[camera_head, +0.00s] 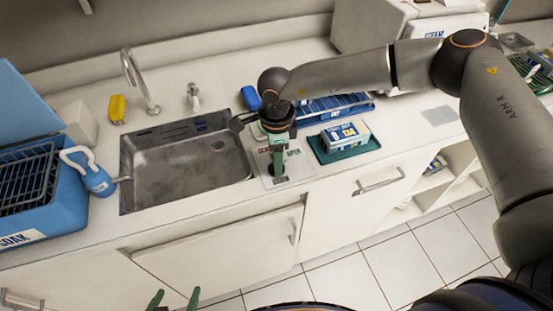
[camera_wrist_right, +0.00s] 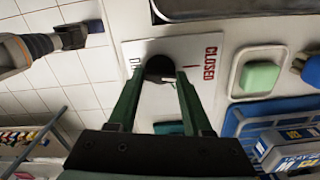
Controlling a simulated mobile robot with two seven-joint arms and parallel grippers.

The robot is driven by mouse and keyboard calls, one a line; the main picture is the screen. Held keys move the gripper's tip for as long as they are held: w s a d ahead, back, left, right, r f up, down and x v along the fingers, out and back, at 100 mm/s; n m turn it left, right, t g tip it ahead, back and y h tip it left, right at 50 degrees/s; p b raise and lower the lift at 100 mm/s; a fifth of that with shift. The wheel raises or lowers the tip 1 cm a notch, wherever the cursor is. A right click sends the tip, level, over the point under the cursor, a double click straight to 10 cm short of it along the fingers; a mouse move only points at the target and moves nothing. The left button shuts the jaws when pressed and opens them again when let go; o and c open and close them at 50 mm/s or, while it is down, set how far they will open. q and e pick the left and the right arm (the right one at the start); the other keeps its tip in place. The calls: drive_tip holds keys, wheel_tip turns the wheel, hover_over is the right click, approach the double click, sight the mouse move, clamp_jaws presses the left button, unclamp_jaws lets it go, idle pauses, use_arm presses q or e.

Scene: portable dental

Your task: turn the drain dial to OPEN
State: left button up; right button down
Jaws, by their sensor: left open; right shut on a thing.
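The drain dial is a dark round knob (camera_wrist_right: 160,66) on a white plate (camera_wrist_right: 205,40) beside the sink. The plate (camera_head: 301,168) also shows in the head view. Red lettering on it reads CLOSED (camera_wrist_right: 210,63); other lettering on the opposite side of the knob is partly hidden by a finger. My right gripper (camera_head: 276,168) points down over the plate and is shut on the knob, one green finger on each side, as the right wrist view (camera_wrist_right: 160,80) shows. I cannot tell which way the dial points. My left gripper (camera_head: 175,297) is open and empty at the bottom edge, in front of the counter.
A steel sink (camera_head: 185,180) lies left of the plate. A labelled box (camera_head: 345,133) on a green tray (camera_head: 366,146) and a blue rack (camera_head: 330,108) are close on the right.

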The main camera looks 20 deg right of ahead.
drive_tip(key=m+b, duration=0.2)
drive_tip(key=m, duration=0.3)
drive_tip(key=shift+f+m+b, duration=0.1)
drive_tip(key=shift+m+b, duration=0.2)
drive_tip(key=shift+b, duration=0.1)
drive_tip(key=shift+m+b, duration=0.95)
drive_tip(key=shift+m, duration=1.15)
drive_tip(key=shift+c, duration=1.6)
unclamp_jaws()
drive_tip(key=shift+r, duration=0.2)
wheel_tip(320, 180, up, 12)
drive_tip(key=b, duration=0.1)
drive_tip(key=shift+r, duration=0.2)
